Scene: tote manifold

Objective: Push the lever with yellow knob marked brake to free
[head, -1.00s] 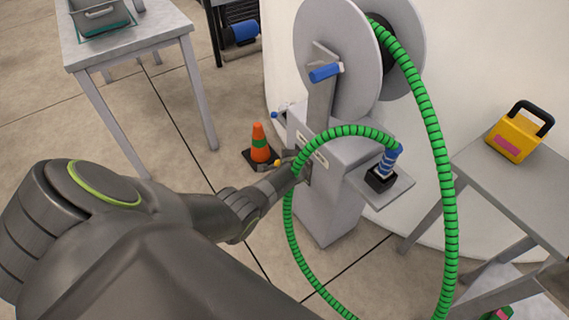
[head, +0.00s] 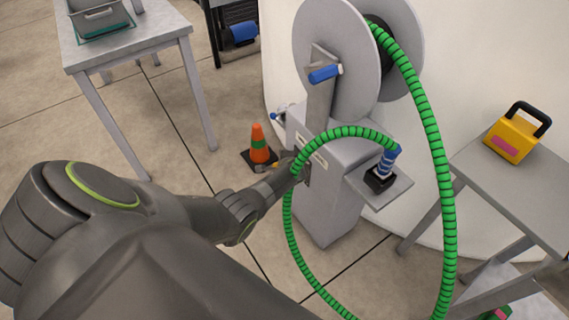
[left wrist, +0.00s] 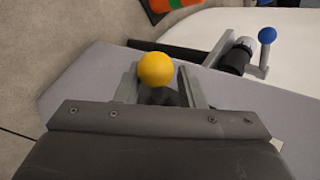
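The yellow knob (left wrist: 155,69) of the brake lever shows large in the left wrist view, in front of my left gripper (left wrist: 163,85). Its fingers stand apart, with the knob nearer the left one; I cannot tell whether they touch. The dark part below the knob is partly hidden. In the head view my left gripper (head: 276,176) is at the left side of the grey reel stand (head: 333,205), where the knob is tiny and hard to make out. The word markings cannot be read. My right gripper is not in view.
A green hose (head: 440,170) loops from the reel (head: 330,45) past the stand's front, close to my left gripper. An orange cone (head: 259,145) stands behind the gripper. A blue-knobbed valve (left wrist: 267,36) shows beyond the stand. A side table (head: 515,190) holds a yellow box (head: 513,138).

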